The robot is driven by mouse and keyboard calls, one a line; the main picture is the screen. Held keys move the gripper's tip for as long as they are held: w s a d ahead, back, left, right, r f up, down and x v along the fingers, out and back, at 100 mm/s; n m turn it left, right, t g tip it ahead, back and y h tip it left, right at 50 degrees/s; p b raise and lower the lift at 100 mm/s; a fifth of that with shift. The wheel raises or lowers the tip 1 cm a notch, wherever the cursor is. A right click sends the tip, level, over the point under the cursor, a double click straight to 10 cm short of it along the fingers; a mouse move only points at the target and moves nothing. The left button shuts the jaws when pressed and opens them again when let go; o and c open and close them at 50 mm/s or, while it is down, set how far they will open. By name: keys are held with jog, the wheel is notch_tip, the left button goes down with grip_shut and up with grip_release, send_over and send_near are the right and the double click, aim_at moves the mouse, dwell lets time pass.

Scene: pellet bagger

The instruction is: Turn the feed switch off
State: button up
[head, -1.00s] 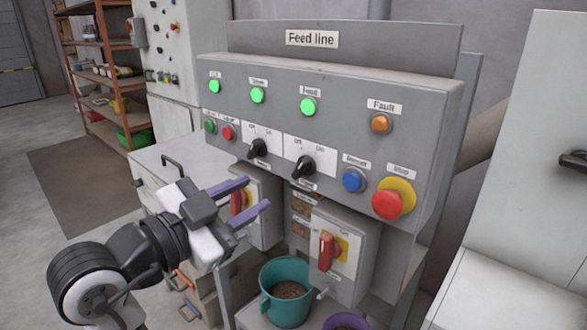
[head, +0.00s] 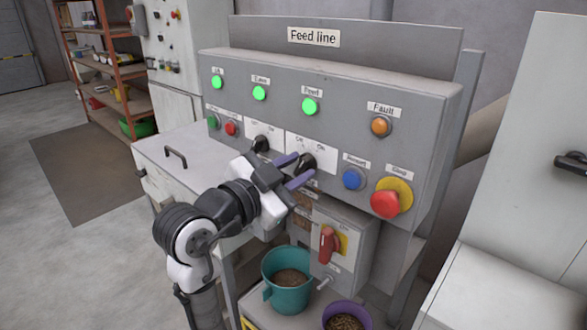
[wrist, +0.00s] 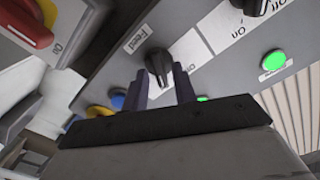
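The feed switch (head: 307,160) is a black rotary knob on a white plate marked Off at left and On at right, below the lit green Feed lamp (head: 309,106). In the wrist view the knob (wrist: 158,62) stands beside a Feed label, just ahead of and between the fingertips. My gripper (head: 304,165) is open, its two purple fingers pointing at the knob. The fingers (wrist: 163,80) also show in the wrist view, with a gap between them. They partly hide the knob in the head view; I cannot tell whether they touch it.
A second black knob (head: 261,144) is close on the left. A blue button (head: 353,178) and a red stop button (head: 386,204) on yellow are to the right. Below are a red-handled switch box (head: 328,243), a teal bucket (head: 287,292) and a purple bucket (head: 346,318).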

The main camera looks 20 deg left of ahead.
grip_shut()
jog(key=shift+n, duration=0.4)
jog(key=n+p, duration=0.2)
jog(key=n, duration=0.2)
jog(key=shift+a+r+n, duration=0.1)
jog(key=shift+r+n, duration=0.05)
jog(key=shift+n, duration=0.25)
jog(key=n+p, duration=0.2)
jog(key=n, duration=0.1)
jog(key=shift+n, duration=0.3)
jog(key=shift+a+n+p, duration=0.1)
jog(key=shift+n+p, duration=0.9)
jog(key=shift+n, duration=0.4)
jog(key=shift+o, duration=1.1)
grip_release()
